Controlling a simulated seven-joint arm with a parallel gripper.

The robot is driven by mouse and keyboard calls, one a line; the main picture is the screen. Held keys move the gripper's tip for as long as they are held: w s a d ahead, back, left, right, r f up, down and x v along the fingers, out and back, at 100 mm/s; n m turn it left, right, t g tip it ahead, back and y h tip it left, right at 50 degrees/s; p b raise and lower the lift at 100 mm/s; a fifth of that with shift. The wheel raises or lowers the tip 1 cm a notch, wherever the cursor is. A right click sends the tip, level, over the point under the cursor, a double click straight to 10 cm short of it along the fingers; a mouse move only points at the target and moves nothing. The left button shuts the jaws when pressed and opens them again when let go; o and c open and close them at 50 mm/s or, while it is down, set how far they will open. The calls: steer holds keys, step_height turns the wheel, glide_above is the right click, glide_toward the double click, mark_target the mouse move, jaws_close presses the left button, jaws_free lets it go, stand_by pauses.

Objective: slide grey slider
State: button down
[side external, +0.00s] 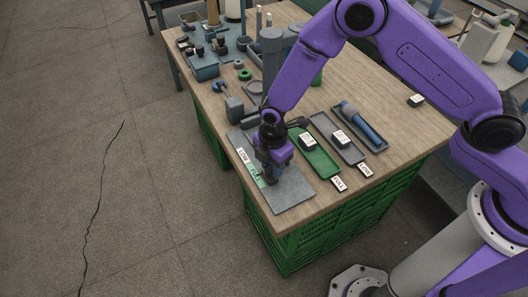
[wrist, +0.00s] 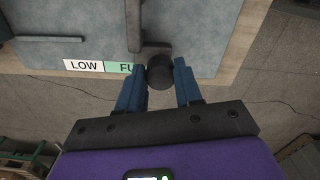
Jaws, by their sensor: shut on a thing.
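The grey slider panel (side external: 292,194) lies flat along the near edge of the wooden table. It carries a white LOW label (wrist: 83,65) and a green FULL label (wrist: 120,67), which my finger partly covers. The slider's dark round knob (wrist: 160,73) stands by the green label, at the end of a dark slot or bar (wrist: 150,47). My gripper (side external: 270,178) points down over the panel beside the labels. In the wrist view its blue fingers (wrist: 158,85) are on both sides of the knob, shut on it. In the side view my gripper hides the knob.
Posts and machine parts (side external: 270,50) stand behind. The panel's right end is clear.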

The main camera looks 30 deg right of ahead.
steer(key=shift+s+a, duration=0.1)
steer(key=shift+s, duration=2.1)
steer(key=c, duration=0.8)
jaws_free()
steer(key=shift+s, duration=0.1)
steer(key=shift+o, duration=0.2)
steer(key=shift+r, duration=0.15)
steer(key=shift+w+r, duration=0.2)
steer(key=shift+r, duration=0.05)
step_height(320, 180, up, 17)
steer(key=shift+f, duration=0.15)
steer(key=shift+s, duration=0.1)
